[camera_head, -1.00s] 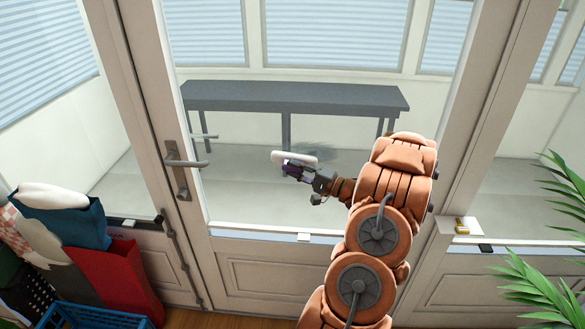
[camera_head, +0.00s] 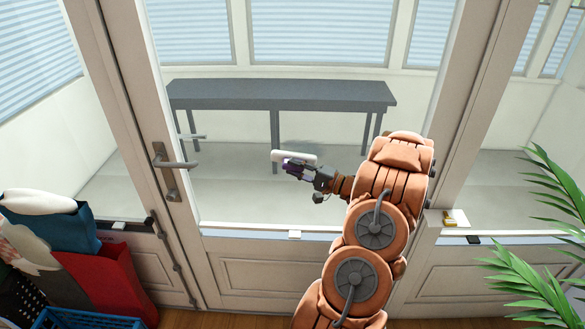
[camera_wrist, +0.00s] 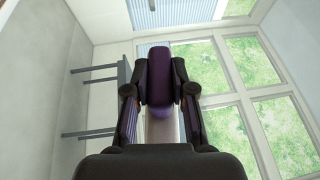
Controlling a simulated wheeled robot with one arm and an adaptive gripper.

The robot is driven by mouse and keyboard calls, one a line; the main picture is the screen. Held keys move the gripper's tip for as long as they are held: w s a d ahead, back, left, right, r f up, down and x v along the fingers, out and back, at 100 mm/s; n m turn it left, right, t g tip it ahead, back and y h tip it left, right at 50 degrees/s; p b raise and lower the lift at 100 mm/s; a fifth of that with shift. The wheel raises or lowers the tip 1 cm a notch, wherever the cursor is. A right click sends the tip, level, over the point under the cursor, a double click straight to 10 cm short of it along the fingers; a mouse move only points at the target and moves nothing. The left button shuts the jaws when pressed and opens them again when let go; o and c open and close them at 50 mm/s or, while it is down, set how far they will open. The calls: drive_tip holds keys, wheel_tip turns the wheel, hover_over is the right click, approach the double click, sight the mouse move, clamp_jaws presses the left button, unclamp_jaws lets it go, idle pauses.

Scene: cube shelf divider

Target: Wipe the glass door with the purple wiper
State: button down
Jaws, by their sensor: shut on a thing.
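The glass door (camera_head: 225,190) stands in front of me, its pane inside a pale frame with a grey lever handle (camera_head: 172,162) on the left. My gripper (camera_head: 303,174) is in front of the pane, left of my arm. It is shut on the purple wiper (camera_head: 290,168), whose white pad (camera_head: 293,157) is at the far side of the grip. The wrist view shows the purple wiper (camera_wrist: 159,75) between the two dark fingers. I cannot tell whether the pad touches the glass.
Behind the glass is a long grey table (camera_head: 285,94). At the lower left are bags, a red one (camera_head: 105,285) among them, and a blue crate (camera_head: 92,318). Green plant leaves (camera_head: 545,275) reach in at the right. A small ledge with a yellowish item (camera_head: 455,217) is right of my arm.

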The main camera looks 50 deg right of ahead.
drive_tip(key=shift+s+d, duration=0.1)
drive_tip(key=shift+s+d, duration=0.45)
drive_tip(key=shift+s, duration=0.25)
drive_tip(key=shift+s+d, duration=0.4)
drive_tip(key=shift+s, duration=0.25)
drive_tip(key=shift+s+d, duration=1.05)
drive_tip(key=shift+s, duration=0.3)
drive_tip(key=shift+s, duration=0.15)
drive_tip(key=s+d, duration=0.2)
drive_tip(key=shift+s, duration=0.3)
drive_tip(key=shift+r, duration=0.2)
